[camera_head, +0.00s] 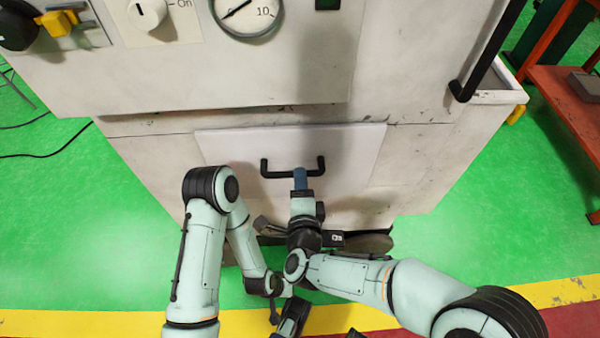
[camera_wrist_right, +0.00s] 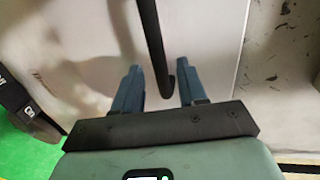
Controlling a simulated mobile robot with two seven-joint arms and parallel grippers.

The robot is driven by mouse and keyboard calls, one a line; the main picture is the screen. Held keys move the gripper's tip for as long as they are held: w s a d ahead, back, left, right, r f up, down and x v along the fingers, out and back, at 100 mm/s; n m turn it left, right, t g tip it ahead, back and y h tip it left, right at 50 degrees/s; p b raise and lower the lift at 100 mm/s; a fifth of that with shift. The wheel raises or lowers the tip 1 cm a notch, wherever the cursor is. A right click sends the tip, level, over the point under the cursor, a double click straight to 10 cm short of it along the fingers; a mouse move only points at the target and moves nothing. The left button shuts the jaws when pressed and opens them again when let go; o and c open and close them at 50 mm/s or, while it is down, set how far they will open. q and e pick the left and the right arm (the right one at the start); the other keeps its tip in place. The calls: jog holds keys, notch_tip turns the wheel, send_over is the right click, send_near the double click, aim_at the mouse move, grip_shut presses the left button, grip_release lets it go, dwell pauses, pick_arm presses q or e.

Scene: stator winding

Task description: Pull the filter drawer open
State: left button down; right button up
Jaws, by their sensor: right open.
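The filter drawer (camera_head: 225,148) is a pale flat front panel low on the machine. It looks flush with the panels around it. Its black bar handle (camera_head: 272,172) runs sideways across the middle. My right gripper (camera_head: 300,178) is at the handle. In the right wrist view its two blue fingers (camera_wrist_right: 160,88) are open, with the black handle bar (camera_wrist_right: 152,40) reaching between them and a gap on each side. My left gripper (camera_head: 290,318) is low at the bottom edge, away from the drawer, and its fingers are mostly hidden.
A control panel with a white knob (camera_head: 147,12) and a round gauge (camera_head: 245,14) is above the drawer. A long black handle (camera_head: 487,52) stands at the right. An orange-red table (camera_head: 560,100) is at far right. Green floor (camera_head: 490,240) is clear there.

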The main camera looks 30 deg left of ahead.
jog(key=shift+x, duration=1.95)
grip_shut()
jog(key=shift+s+d, duration=0.1)
